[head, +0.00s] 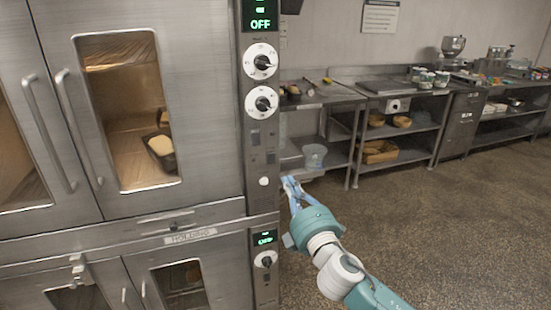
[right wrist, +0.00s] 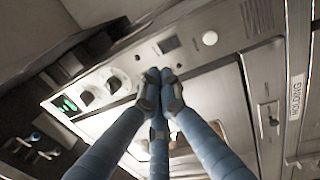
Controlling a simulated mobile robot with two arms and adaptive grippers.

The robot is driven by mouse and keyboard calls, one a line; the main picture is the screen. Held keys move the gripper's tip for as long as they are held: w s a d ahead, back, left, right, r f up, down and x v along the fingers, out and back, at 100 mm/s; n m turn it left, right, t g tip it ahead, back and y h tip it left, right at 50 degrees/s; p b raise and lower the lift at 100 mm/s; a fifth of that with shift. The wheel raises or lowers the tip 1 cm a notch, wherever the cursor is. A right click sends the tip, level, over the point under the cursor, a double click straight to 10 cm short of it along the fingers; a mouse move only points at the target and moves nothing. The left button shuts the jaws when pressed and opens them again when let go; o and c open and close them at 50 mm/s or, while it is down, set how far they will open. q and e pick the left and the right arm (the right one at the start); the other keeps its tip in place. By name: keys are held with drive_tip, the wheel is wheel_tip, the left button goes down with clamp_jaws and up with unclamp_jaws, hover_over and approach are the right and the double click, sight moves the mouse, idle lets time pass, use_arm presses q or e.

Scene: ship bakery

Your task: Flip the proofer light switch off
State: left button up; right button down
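The proofer's control panel (head: 262,120) is the steel strip right of the glass doors. It has a green display reading OFF (head: 261,20), two dials, a small dark rocker switch (head: 255,137) and a round white button (head: 264,181). A dark rectangular part (head: 270,157) sits between them; I cannot tell which part is the light switch. The upper chamber (head: 130,110) looks lit. My right gripper (head: 291,184) is just right of the panel, near the button's height. In the right wrist view its fingertips (right wrist: 160,76) meet, with nothing between them, before the panel (right wrist: 185,40). My left gripper is not in view.
A lower unit labelled HOLDING (head: 190,236) has its own display and dial (head: 265,259). A loaf tin (head: 161,150) is inside the upper chamber. Steel shelving (head: 345,100) stands along the back wall. The floor (head: 450,220) to the right is clear.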

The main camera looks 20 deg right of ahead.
drive_tip(key=p, duration=0.2)
approach(272, 154)
drive_tip(key=w, duration=0.2)
drive_tip(key=w+r, duration=0.1)
drive_tip(key=w, duration=0.2)
drive_tip(key=shift+w, duration=0.1)
drive_tip(key=shift+w+a, duration=0.1)
drive_tip(key=shift+w, duration=0.8)
drive_tip(key=shift+w+r, duration=0.1)
drive_tip(key=shift+w, duration=0.1)
drive_tip(key=shift+s+r, duration=0.1)
